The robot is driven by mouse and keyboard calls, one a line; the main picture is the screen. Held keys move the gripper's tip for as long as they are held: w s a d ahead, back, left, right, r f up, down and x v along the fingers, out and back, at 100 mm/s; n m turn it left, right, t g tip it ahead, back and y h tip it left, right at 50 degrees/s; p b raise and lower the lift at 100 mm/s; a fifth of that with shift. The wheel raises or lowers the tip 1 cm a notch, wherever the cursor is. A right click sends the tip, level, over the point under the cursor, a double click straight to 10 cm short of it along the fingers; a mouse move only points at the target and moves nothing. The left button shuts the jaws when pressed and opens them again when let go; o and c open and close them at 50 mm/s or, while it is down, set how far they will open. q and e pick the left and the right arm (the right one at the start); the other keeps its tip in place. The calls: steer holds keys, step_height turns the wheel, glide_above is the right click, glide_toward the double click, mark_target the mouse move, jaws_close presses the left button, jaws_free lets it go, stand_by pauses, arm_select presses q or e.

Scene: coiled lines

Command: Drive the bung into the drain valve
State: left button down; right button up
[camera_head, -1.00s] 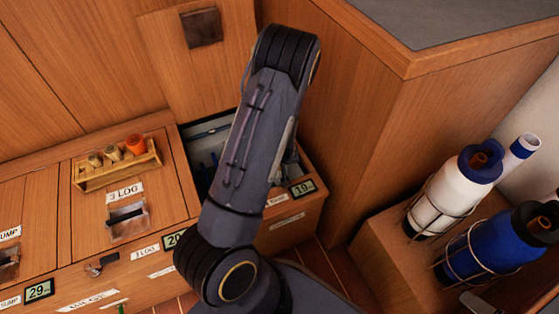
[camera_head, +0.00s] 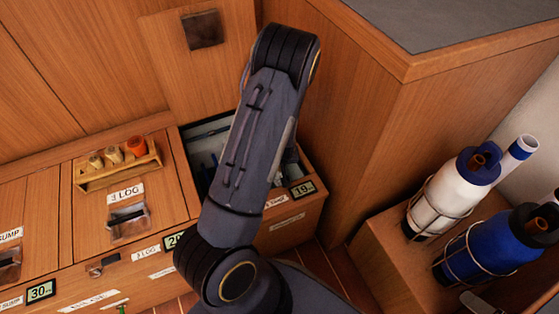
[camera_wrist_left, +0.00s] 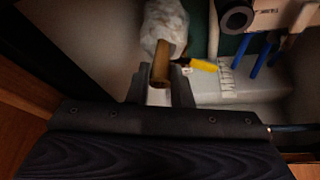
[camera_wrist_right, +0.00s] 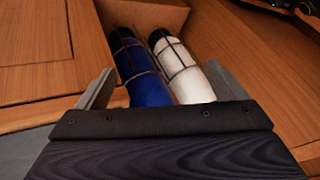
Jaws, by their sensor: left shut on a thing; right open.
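My left gripper (camera_wrist_left: 160,92) is shut on a tan-brown wooden bung (camera_wrist_left: 160,66) in the left wrist view. The bung stands out past the fingertips, and its far end is close to a crumpled whitish object (camera_wrist_left: 166,24); I cannot tell whether they touch. A grey ring-shaped fitting (camera_wrist_left: 237,18) shows at the top; I cannot tell for sure which part is the drain valve. In the head view my left arm reaches into an open bin (camera_head: 292,216), hiding the gripper and the bung. My right gripper (camera_wrist_right: 160,90) is open and empty.
Inside the bin are a yellow-tipped tool (camera_wrist_left: 200,65) and blue-handled items (camera_wrist_left: 263,57). A small rack (camera_head: 118,172) with several plugs sits on the closed lid at left. White (camera_head: 447,198) and blue (camera_head: 490,248) bottles stand in wire holders at right.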

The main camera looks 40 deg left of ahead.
stand_by(0.4)
arm_select(q)
steer(key=c, duration=0.8)
jaws_free()
steer(key=shift+w+r, duration=0.1)
steer(key=shift+r, duration=0.05)
steer(key=r+p, duration=0.2)
steer(key=r, duration=0.1)
steer(key=r+p, duration=0.1)
steer(key=p, duration=0.1)
steer(key=shift+w+r, duration=0.25)
steer(key=shift+r, duration=0.15)
steer(key=shift+c, duration=0.5)
steer(key=shift+d+r+p, duration=0.1)
steer(key=shift+r+p, duration=0.75)
steer(key=shift+r, duration=0.1)
steer(key=shift+o, duration=0.4)
steer(key=shift+r, duration=0.2)
steer(key=shift+s, duration=0.15)
